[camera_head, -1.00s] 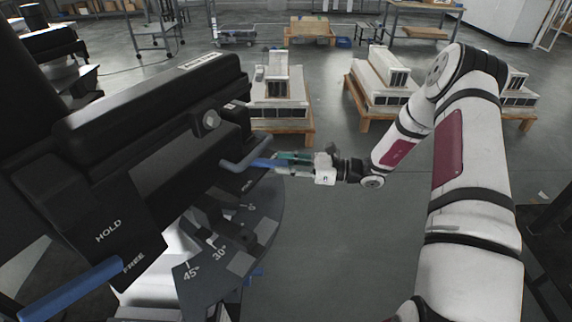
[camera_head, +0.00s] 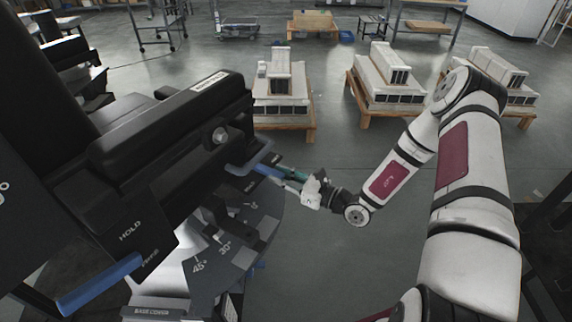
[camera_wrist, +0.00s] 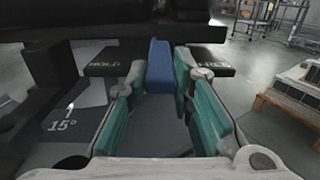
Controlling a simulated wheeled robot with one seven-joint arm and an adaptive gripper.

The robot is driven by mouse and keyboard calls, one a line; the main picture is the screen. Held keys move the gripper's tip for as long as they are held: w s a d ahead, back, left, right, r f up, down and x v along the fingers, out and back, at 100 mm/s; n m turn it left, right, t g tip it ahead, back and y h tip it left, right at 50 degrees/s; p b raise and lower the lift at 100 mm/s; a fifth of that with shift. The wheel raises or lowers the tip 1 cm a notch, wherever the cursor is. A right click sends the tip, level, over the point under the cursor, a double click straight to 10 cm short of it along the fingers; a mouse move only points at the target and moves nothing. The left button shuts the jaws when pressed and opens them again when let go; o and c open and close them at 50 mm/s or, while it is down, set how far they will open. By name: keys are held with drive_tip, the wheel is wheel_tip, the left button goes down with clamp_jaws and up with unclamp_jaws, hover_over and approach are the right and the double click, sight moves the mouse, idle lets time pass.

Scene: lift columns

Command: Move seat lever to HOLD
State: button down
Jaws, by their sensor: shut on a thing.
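A blue lever (camera_wrist: 160,68) sticks out from under the dark seat unit between a HOLD label (camera_wrist: 104,63) on the left and a FREE label (camera_wrist: 212,60) on the right in the wrist view. My gripper (camera_wrist: 161,78) has its green-padded fingers on either side of the lever and is shut on it. The fingers partly hide the lever there.
An angle-marked plate (camera_head: 235,240) lies below the seat unit (camera_head: 160,130). White block stacks on wooden pallets (camera_head: 285,119) stand behind. Open floor lies between them and my arm.

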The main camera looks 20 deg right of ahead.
drive_tip(key=s+a+m+t+h+p, duration=0.1)
drive_tip(key=h+p, duration=0.1)
drive_tip(key=s+a+m+t+h+p, duration=0.1)
drive_tip(key=m+p, duration=0.1)
drive_tip(key=shift+s+a+r+t+h, duration=0.1)
drive_tip(key=shift+a+r+t+h, duration=0.05)
drive_tip(key=shift+a+t+h, duration=0.2)
drive_tip(key=shift+s+a+m+t+h+p, duration=0.15)
drive_tip(key=shift+a+m+t+h+p, duration=0.45)
drive_tip(key=shift+h+p, duration=0.7)
drive_tip(key=shift+a, duration=0.15)
drive_tip(key=c, duration=1.4)
unclamp_jaws()
drive_tip(key=shift+s, duration=0.1)
drive_tip(key=v, duration=1.1)
drive_tip(key=shift+s, duration=0.4)
